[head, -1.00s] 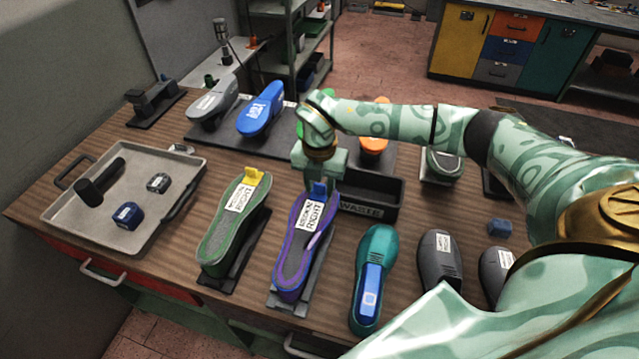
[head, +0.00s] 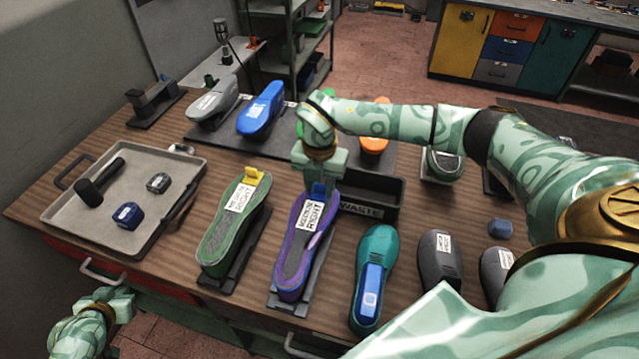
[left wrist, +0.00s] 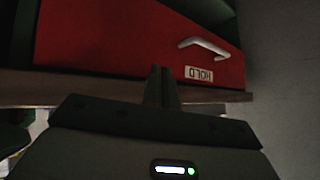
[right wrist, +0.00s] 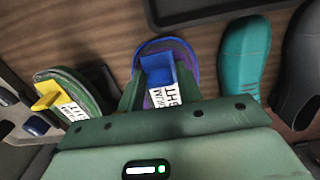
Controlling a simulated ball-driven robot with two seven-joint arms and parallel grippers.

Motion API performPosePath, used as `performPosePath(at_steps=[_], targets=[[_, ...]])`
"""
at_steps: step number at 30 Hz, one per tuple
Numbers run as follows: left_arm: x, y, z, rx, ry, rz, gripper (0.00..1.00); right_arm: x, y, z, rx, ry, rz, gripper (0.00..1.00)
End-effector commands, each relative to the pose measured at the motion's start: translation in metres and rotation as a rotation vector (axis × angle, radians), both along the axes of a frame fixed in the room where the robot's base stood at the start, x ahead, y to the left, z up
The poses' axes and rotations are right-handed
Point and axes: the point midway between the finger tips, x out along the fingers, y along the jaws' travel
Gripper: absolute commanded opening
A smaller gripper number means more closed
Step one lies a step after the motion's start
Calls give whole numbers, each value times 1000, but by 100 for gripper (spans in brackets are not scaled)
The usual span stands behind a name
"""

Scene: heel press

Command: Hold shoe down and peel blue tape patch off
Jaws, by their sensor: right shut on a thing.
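A purple shoe (head: 289,275) with a white RIGHT label rests on a dark stand on the bench. A blue tab (head: 318,189) stands at its far end; it also shows in the right wrist view (right wrist: 158,66). My right gripper (head: 319,183) is over that end, shut on the blue tab, with its fingers on either side of it. A teal shoe (head: 377,245) to the right carries a long blue patch (head: 371,290) on top. My left gripper (head: 128,301) is empty and shut, low in front of the bench; its fingers (left wrist: 161,84) face the red drawer.
A green shoe (head: 216,250) with a yellow tab is left of the purple one. The WASTE bin (head: 385,205) stands just behind. A grey tray (head: 150,238) with a hammer is at left. Dark shoes (head: 438,262) stand at right. A drawer handle (head: 100,273) sticks out in front.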

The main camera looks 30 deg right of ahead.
Motion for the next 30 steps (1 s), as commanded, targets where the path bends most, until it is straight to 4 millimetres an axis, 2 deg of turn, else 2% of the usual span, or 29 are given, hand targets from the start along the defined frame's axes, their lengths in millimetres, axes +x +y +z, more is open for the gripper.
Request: performPosePath(at_steps=[1, 6, 9, 13, 17, 18, 20, 24, 27, 30], targets=[[20, -4, 25, -6, -40, -16, 0, 1, 0, 1, 1, -2, 0, 14], [73, -21, 110, -23, -158, -87, 0, 1, 0, 1, 1, -2, 0, 14], [66, -86, 123, -12, -114, -242, 0, 1, 0, 1, 1, -2, 0, 14], [50, -158, 147, 28, -76, -455, 0, 0, 0, 0, 0, -1, 0, 14], [21, -226, 172, 93, -46, -698, 0, 0, 0, 0, 0, -1, 0, 14], [9, -246, 180, 120, -39, -781, 0, 0, 0, 0, 0, -1, -1, 14], [-12, -274, 191, 168, -29, -911, 0, 0, 0, 0, 0, -1, 0, 14], [-71, -328, 213, 325, -14, -1257, 0, 0, 0, 0, 0, -1, 0, 14], [-119, -352, 225, 481, -7, -1530, 0, 0, 0, 0, 0, -1, 0, 14], [-164, -360, 231, 662, 5, -1803, 0, 0, 0, 0, 0, -1, 0, 14]])
